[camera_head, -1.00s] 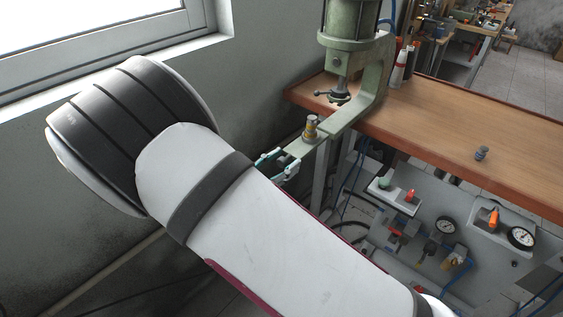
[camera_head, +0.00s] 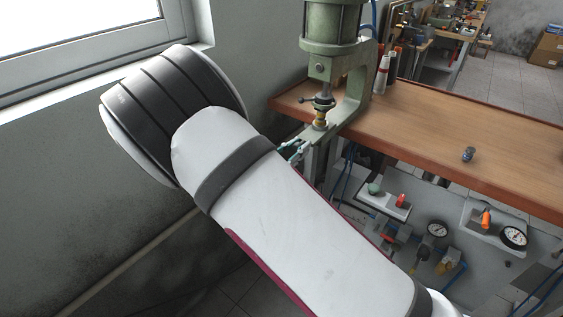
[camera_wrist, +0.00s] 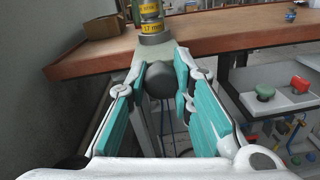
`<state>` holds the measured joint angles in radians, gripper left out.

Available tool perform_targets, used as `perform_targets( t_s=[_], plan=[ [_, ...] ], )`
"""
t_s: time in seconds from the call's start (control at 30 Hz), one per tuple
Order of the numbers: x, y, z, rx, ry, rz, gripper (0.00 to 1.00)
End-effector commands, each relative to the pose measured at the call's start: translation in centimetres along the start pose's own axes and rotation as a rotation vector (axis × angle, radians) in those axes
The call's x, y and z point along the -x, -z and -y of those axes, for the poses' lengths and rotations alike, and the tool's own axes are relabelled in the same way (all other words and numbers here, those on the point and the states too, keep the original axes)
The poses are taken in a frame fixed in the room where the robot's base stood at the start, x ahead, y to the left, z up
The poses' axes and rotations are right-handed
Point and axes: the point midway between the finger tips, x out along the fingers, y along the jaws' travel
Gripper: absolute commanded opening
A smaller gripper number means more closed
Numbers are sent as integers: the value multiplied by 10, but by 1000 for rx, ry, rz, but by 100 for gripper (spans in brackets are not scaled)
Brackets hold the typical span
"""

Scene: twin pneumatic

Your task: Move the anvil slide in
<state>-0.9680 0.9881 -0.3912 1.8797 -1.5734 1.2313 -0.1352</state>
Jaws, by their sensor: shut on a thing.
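The anvil slide (camera_wrist: 148,57) is a pale green bar with a dark round knob (camera_wrist: 159,80) at its near end. My gripper (camera_wrist: 161,88) has its teal-padded fingers on both sides of the knob and is shut on it. In the head view my gripper (camera_head: 292,150) is partly hidden by my arm. A grey and yellow labelled anvil piece (camera_wrist: 151,24) stands upright on the slide. In the head view this anvil piece (camera_head: 320,118) is under the ram of the green press (camera_head: 354,95); I cannot tell whether they touch.
Below hangs a grey panel with gauges (camera_head: 513,237) and buttons. A wall and window are at the left.

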Motion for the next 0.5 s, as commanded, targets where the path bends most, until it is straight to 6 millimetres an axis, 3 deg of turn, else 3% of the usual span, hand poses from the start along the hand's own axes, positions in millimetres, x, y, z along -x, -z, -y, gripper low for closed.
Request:
perform_targets(
  t_s=[0.1, 0.4, 0.43, 0.5],
  plan=[
    [-10, 0, 0, 1, -1, 0, 0],
    [-12, -1, -1, 0, -1, 1, 0],
    [-12, -1, -1, 0, -1, 1, 28],
    [-12, -1, -1, 0, 0, 1, 43]
  ],
)
